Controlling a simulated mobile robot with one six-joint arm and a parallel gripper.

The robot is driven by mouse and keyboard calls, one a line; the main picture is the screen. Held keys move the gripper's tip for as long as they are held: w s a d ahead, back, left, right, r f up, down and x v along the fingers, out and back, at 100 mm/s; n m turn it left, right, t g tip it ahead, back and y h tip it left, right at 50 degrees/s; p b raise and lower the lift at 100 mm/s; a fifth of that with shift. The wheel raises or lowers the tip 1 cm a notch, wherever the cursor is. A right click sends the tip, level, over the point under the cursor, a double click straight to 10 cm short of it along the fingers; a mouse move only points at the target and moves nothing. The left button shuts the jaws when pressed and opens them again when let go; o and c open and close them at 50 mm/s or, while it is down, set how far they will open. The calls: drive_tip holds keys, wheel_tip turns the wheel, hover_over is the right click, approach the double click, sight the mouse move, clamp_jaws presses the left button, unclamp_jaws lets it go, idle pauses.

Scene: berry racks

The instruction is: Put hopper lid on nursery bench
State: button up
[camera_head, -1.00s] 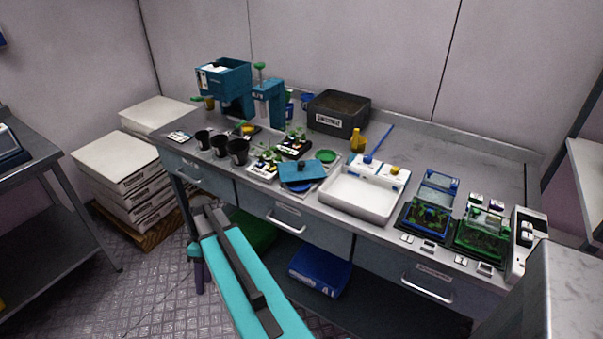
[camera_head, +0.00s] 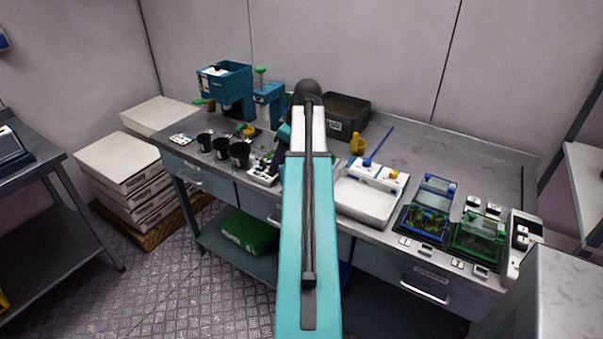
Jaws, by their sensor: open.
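The nursery bench (camera_head: 470,160) is the long grey bench with drawers along the back wall. The hopper lid, a teal square lid with a dark knob, is hidden now behind my raised arm; a second ago it lay on the bench top between the seedling trays and the white tray. My gripper (camera_head: 277,157) shows only in part, as a dark shape just left of my arm, low over the seedling trays. It is open. Its fingertips, and whether they touch the lid, cannot be made out.
The teal hopper machine (camera_head: 226,88) stands at the back left with black pots (camera_head: 221,148) before it. A dark crate (camera_head: 347,112), a white tray (camera_head: 368,200) and green and blue clear boxes (camera_head: 480,232) stand rightward. Bench top at the back right is clear.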

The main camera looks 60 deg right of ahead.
drive_tip(key=s+d+r+m+h, duration=0.1)
drive_tip(key=s+d+r, duration=0.6)
drive_tip(key=s+r, duration=0.1)
drive_tip(key=shift+s+d+r+m+t+h+p, duration=0.2)
drive_tip(key=shift+s+r+m+t+h+p, duration=0.15)
drive_tip(key=shift+s, duration=0.5)
drive_tip(key=shift+f, duration=0.15)
drive_tip(key=shift+p+x, duration=0.95)
drive_tip(key=shift+x, duration=3.3)
drive_tip(key=shift+p+x, duration=0.9)
drive_tip(key=shift+x, duration=1.7)
drive_tip(key=shift+d, duration=0.15)
